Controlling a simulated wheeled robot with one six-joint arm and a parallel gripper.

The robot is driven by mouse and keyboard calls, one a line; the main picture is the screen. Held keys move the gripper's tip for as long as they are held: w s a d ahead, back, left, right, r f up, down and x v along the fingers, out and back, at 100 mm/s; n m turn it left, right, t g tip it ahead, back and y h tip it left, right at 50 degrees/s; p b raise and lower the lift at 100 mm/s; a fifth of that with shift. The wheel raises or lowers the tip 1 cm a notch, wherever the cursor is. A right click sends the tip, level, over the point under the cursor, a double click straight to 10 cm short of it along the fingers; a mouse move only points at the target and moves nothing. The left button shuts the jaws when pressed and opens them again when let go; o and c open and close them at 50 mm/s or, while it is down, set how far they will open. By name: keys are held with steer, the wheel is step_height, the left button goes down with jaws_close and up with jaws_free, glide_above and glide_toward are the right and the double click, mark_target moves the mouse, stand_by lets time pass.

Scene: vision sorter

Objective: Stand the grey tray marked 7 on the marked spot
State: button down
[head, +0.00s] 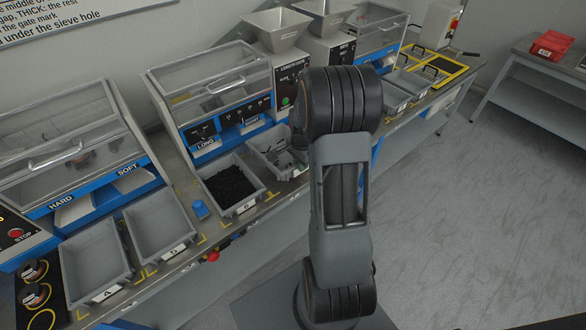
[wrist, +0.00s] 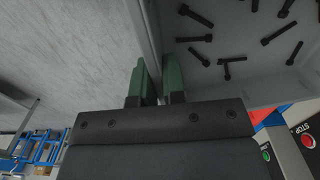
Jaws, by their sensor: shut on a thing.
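In the wrist view my gripper (wrist: 160,82) has its two green fingers on either side of the upright wall of a grey tray (wrist: 235,92). Several black bolts lie loose in this tray. No number shows on it there. In the head view a grey tray (head: 262,138) with a few dark pieces stands in front of the middle machine, right of the tray marked 6, partly behind my arm. It looks like the held one, but I cannot read its label. My arm hides most of my gripper in the head view. I cannot tell which marking is the spot.
The tray marked 6 (head: 217,178) holds dark pieces. Grey trays marked 4 (head: 90,262) and 5 (head: 160,225) stand left. More grey trays (head: 408,82) and a yellow-framed area (head: 455,70) lie at the far right. A blue block (head: 199,208) sits near the bench edge. Open floor lies right.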

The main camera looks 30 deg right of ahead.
steer(key=s+d+r, duration=0.3)
steer(key=s+r, duration=0.2)
steer(key=s, duration=0.4)
steer(key=shift+s+b, duration=0.2)
steer(key=shift+b, duration=0.1)
steer(key=shift+d, duration=0.1)
